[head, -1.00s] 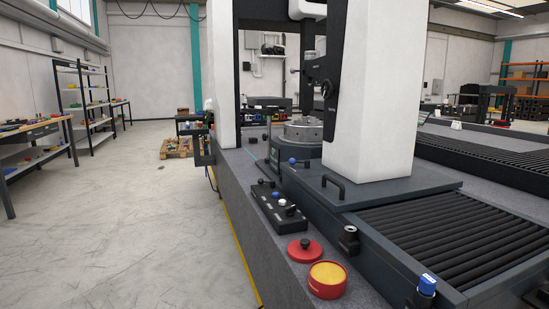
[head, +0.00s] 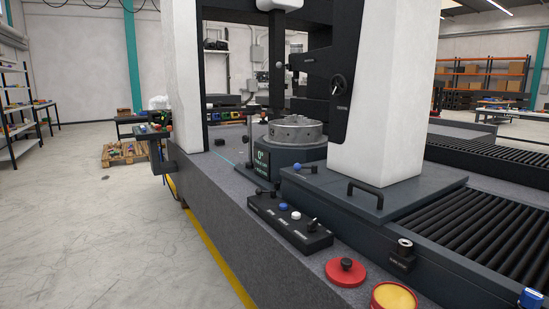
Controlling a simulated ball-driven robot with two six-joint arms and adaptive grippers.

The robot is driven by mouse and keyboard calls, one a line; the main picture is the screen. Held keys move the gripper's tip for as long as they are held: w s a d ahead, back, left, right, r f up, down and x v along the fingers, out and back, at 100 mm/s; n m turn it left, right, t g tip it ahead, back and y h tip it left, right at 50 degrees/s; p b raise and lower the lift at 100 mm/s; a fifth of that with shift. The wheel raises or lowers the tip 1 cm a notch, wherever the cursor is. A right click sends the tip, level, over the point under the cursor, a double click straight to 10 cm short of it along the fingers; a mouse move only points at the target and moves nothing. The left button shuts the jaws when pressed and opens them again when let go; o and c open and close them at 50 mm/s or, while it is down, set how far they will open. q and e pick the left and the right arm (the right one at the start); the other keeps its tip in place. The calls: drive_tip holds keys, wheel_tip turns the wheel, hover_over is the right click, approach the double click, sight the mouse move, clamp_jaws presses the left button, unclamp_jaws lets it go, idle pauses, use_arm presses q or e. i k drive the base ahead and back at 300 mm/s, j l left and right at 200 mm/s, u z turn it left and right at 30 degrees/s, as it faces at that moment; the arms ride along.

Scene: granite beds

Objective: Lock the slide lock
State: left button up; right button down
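I cannot tell for certain which part is the slide lock. A small black block with a silver-topped knob (head: 403,250) stands on the machine's edge beside the roller bed; its label is too small to read. A blue-topped fitting (head: 529,299) sits at the lower right, cut by the frame edge. A black control box (head: 290,222) carries a blue button, a white button and small levers. A blue ball knob (head: 297,167) sits by the dark slide plate (head: 345,190) under the white column. Neither of my grippers is in view.
A red lid with a black knob (head: 345,272) and a red tin with yellow contents (head: 380,303) lie on the granite ledge (head: 215,190). A round chuck (head: 295,130) stands behind a display showing 0°. The floor left of the yellow line (head: 230,272) is clear; a pallet (head: 124,152) lies farther back.

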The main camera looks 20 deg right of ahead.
sight(314, 167)
drive_tip(key=i+l, duration=0.1)
drive_tip(key=i, duration=0.55)
drive_tip(key=i+l+u, duration=0.15)
drive_tip(key=i, duration=0.55)
